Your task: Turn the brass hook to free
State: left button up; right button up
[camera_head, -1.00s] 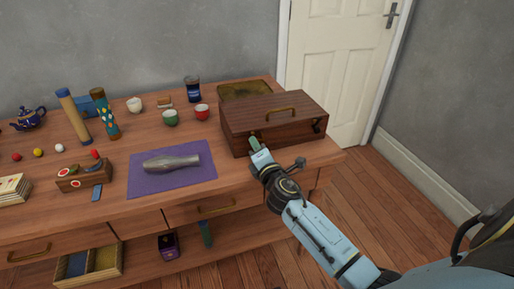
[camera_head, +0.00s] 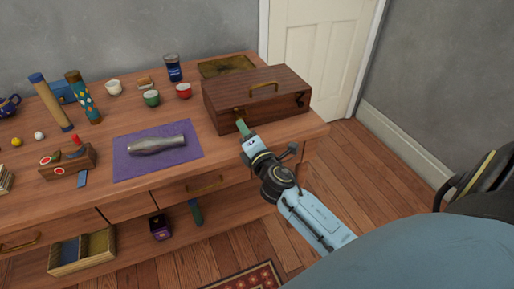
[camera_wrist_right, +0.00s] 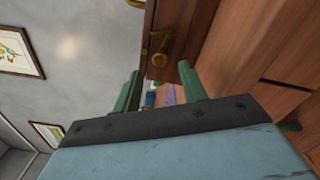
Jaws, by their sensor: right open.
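The dark wooden box (camera_head: 280,112) stands at the right end of the table with its lid down. The brass hook (camera_head: 239,114) is on the left part of its front face. My right gripper (camera_head: 242,127) is right in front of the hook, its green fingers pointing at the box. In the right wrist view the brass hook (camera_wrist_right: 161,42), with a round knob at one end, shows beyond and between the two open fingers (camera_wrist_right: 160,78). I cannot tell whether a finger touches it. My left gripper is not in view.
A second, dark catch (camera_head: 301,101) is on the right of the box front. Cups stand behind.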

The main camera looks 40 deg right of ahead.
jog(key=v, duration=0.9)
jog(key=shift+w, duration=0.1)
